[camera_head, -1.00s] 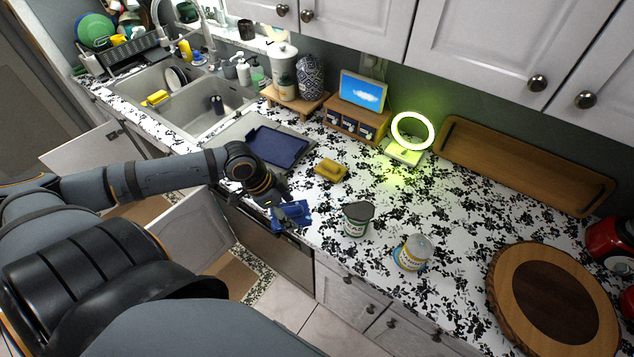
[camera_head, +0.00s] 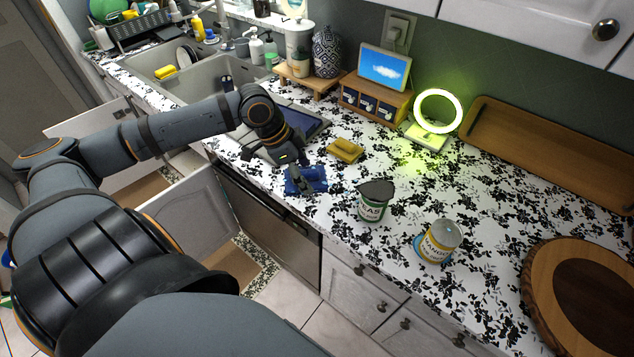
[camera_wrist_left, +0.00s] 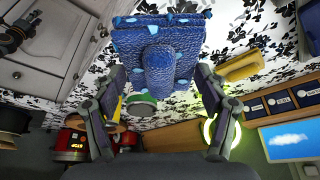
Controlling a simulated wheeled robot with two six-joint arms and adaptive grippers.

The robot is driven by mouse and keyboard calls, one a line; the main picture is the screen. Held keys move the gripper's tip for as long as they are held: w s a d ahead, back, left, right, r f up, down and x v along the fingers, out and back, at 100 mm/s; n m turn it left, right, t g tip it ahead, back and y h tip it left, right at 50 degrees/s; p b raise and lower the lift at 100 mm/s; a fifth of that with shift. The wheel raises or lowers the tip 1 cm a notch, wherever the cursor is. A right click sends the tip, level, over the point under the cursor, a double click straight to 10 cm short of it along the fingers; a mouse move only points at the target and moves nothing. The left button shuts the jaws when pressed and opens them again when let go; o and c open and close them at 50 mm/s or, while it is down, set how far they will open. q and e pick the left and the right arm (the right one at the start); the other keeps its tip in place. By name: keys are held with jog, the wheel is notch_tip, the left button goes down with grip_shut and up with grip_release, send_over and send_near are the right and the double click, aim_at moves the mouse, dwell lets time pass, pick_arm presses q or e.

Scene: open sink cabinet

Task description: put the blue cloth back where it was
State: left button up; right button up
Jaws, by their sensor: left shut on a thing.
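The blue cloth (camera_head: 308,181) is at the front edge of the counter, left of a green can. My left gripper (camera_head: 298,172) is above it and shut on it. In the left wrist view the cloth (camera_wrist_left: 160,35) is folded, with light blue spots, and a raised fold reaches between the two fingers (camera_wrist_left: 160,90). The cloth looks on or just above the counter; I cannot tell which. My right gripper is not in view.
A yellow sponge (camera_head: 345,150) lies just behind the cloth. The green can (camera_head: 374,203) and a yellow-white can (camera_head: 439,241) stand to the right. A dark blue board (camera_head: 300,122) lies behind, near the sink (camera_head: 205,85). A cabinet door (camera_head: 190,212) stands open below.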

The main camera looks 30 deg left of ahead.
pick_arm(q)
jog(key=w, duration=0.1)
jog(key=w+f, duration=0.1)
jog(key=shift+w+a+b, duration=0.1)
jog(key=shift+w+b, duration=0.3)
jog(key=w+f, duration=0.2)
jog(key=w+a+f, duration=0.1)
jog(key=w+f, duration=0.1)
jog(key=f, duration=0.1)
jog(key=shift+w+a+p, duration=0.1)
jog(key=shift+w+p, duration=0.1)
jog(key=shift+p, duration=0.2)
jog(key=shift+w+a+f, duration=0.1)
jog(key=shift+w+f, duration=0.3)
jog(key=shift+f, duration=0.25)
notch_tip(320, 180, down, 2)
jog(key=shift+f+p, duration=0.25)
jog(key=shift+p, duration=0.5)
jog(key=shift+f, duration=0.35)
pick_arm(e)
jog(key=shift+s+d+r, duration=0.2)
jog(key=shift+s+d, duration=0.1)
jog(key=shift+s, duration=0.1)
pick_arm(q)
jog(key=o, duration=1)
jog(key=shift+f, duration=0.1)
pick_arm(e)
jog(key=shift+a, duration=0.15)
